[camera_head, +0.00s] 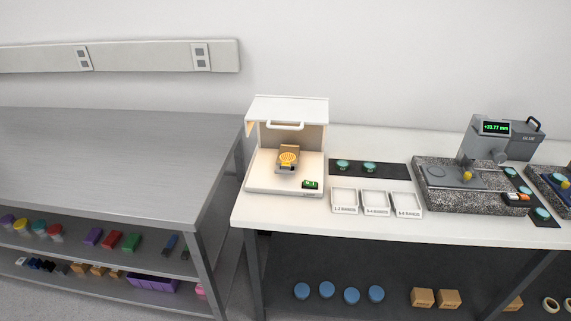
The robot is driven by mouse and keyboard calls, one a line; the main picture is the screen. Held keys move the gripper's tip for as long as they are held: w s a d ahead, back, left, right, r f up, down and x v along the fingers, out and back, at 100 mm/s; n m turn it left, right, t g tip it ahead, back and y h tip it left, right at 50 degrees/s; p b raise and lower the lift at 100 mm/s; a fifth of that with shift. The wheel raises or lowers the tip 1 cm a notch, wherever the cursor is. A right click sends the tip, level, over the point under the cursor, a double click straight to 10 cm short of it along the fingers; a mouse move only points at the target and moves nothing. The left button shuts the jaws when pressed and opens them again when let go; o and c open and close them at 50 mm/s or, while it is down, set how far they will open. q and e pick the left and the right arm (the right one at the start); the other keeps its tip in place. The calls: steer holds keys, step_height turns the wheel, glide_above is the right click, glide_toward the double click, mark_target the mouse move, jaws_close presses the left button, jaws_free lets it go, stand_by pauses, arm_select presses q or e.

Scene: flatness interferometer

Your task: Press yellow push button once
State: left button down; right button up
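Neither of my grippers is in view. A white open-fronted box instrument (258,184) with a raised lid and handle (285,125) stands on the white bench. Inside it is a round yellow-orange striped disc (288,159) on a small stand. A small dark device with a green face (310,184) sits at the front right of its base. A small yellow knob-like part (467,175) shows on the granite gauge stand (440,199), and another yellow part (565,184) shows at the right edge. I cannot tell which yellow part is the push button.
Three white labelled trays (376,210) stand right of the box instrument, with a dark mat (393,170) holding teal-topped pieces behind them. A gauge display (496,128) reads +33.77 mm. A bare grey metal table (110,160) stands left. Shelves below hold coloured items.

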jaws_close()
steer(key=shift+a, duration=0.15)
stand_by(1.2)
